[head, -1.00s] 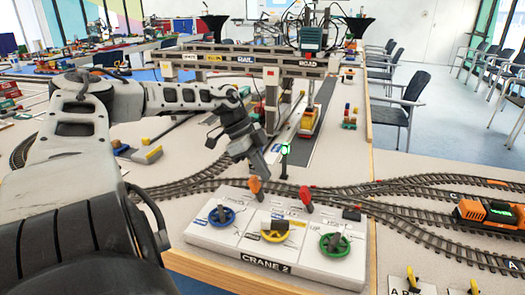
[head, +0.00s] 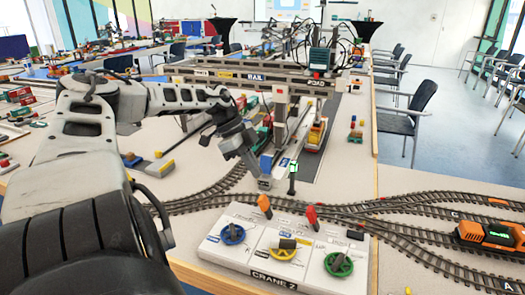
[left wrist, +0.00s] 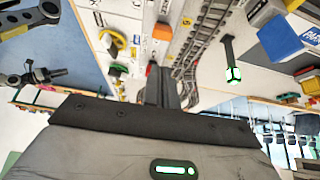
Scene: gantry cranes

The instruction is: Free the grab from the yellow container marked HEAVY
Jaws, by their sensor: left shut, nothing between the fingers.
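The crane (head: 255,78) stands behind the CRANE 2 control box. A red and yellow load (head: 316,134) sits low under its right part. I cannot read HEAVY on it or make out the grab. The white control box (head: 220,254) carries a blue wheel (head: 233,234), a yellow wheel (head: 283,251), a green wheel (head: 338,264), an orange lever (head: 264,205) and a red lever (head: 311,216). My left gripper (head: 265,184) is shut and empty, just above and behind the orange lever. In the left wrist view its fingers (left wrist: 161,88) are together near the lever. My right gripper is out of view.
Model tracks (head: 400,215) run behind and right of the box. An orange locomotive (head: 487,235) stands on them at the right. A dark post with a green light (head: 292,178) rises right of my gripper. Chairs (head: 412,110) stand beyond the table's right edge.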

